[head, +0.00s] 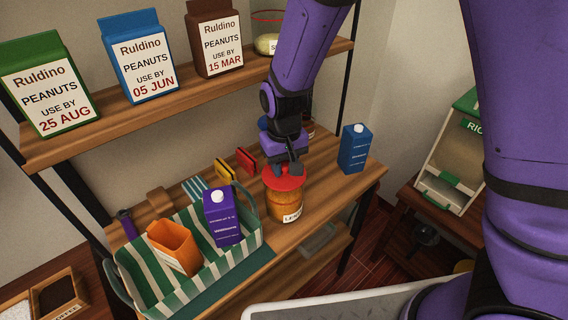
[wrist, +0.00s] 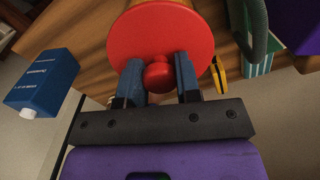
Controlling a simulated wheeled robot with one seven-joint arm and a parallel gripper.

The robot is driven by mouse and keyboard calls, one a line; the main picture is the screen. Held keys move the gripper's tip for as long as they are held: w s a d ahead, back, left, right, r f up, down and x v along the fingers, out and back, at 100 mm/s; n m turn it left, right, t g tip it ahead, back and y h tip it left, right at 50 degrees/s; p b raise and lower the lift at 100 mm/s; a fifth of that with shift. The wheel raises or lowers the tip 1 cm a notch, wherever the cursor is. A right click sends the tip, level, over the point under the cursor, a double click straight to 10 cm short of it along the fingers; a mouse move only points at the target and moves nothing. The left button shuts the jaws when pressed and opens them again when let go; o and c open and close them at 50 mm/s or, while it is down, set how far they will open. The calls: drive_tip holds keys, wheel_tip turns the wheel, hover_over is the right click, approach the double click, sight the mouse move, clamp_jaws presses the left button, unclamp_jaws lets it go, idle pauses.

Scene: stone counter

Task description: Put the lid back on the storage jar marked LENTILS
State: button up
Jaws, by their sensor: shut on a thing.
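The storage jar (head: 284,205) stands on the wooden counter, filled with something orange-brown. Its front label is partly visible and begins with "LEN". A red lid (head: 283,179) with a round knob is at the jar's mouth; I cannot tell whether it is fully seated. My gripper (head: 289,168) is above the jar, shut on the lid's knob. In the wrist view the red lid (wrist: 160,38) covers most of the jar, and my gripper's two fingers (wrist: 159,79) are on either side of the red knob.
A striped basket (head: 130,270) holding a purple carton (head: 221,217) and an orange container (head: 174,246) stands left of the jar. A blue carton (head: 354,149) stands to the right. A shelf (head: 180,104) with packets runs above, behind my arm.

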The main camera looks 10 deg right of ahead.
idle(0.4)
drive_tip(key=o, duration=1.5)
drive_tip(key=shift+c, duration=0.2)
drive_tip(key=shift+r, duration=3.5)
clamp_jaws()
drive_tip(key=shift+f, duration=0.15)
drive_tip(key=shift+f, duration=0.35)
